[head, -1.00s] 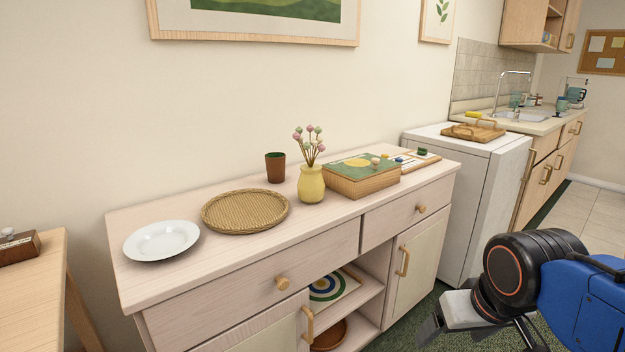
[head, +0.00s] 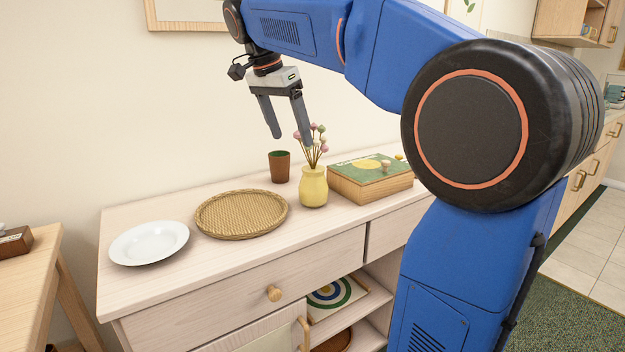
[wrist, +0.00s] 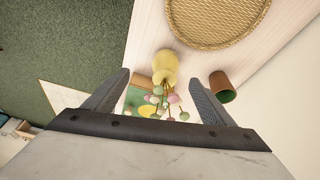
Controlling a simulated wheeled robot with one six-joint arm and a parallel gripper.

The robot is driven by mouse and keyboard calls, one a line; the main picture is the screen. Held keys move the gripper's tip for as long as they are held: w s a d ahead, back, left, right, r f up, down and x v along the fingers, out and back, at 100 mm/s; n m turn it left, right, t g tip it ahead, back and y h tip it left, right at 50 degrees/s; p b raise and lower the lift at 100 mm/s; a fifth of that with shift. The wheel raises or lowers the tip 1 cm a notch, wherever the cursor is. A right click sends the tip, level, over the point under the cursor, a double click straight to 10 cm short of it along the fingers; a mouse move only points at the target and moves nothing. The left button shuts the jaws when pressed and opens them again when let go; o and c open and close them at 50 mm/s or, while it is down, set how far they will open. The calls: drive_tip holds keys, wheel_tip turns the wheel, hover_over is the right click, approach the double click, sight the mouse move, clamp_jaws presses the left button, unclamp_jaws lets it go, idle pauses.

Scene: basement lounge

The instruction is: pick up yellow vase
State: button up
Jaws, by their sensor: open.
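The yellow vase (head: 313,187) stands upright on the pale wooden sideboard, with several pink and pale flower buds on thin stems in it. My gripper (head: 292,138) is open and empty in the air above the sideboard, above and slightly left of the vase in the head view. One fingertip appears close to the flowers there; I cannot tell whether they touch. In the wrist view, the vase (wrist: 165,66) lies beyond the gap between my open fingers (wrist: 160,82), with its flowers pointing toward my gripper.
A brown cup (head: 280,167) stands behind and left of the vase. A woven tray (head: 241,214) and a white plate (head: 149,243) lie further left on the sideboard (head: 190,290). A box with a green lid (head: 372,182) is close on the right.

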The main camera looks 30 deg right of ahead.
sight(301, 153)
drive_tip(key=w+d+r+m+g, duration=0.1)
drive_tip(key=w+r+m, duration=0.2)
drive_tip(key=w+m, duration=0.15)
drive_tip(key=shift+n+h, duration=0.4)
drive_tip(key=shift+n, duration=0.05)
drive_tip(key=x, duration=1.2)
drive_tip(key=shift+w, duration=0.1)
drive_tip(key=shift+d+x, duration=0.15)
drive_tip(key=shift+x, duration=1.15)
drive_tip(key=shift+d+x, duration=0.15)
drive_tip(key=shift+x, duration=1.1)
drive_tip(key=shift+r, duration=0.1)
drive_tip(key=c, duration=1.5)
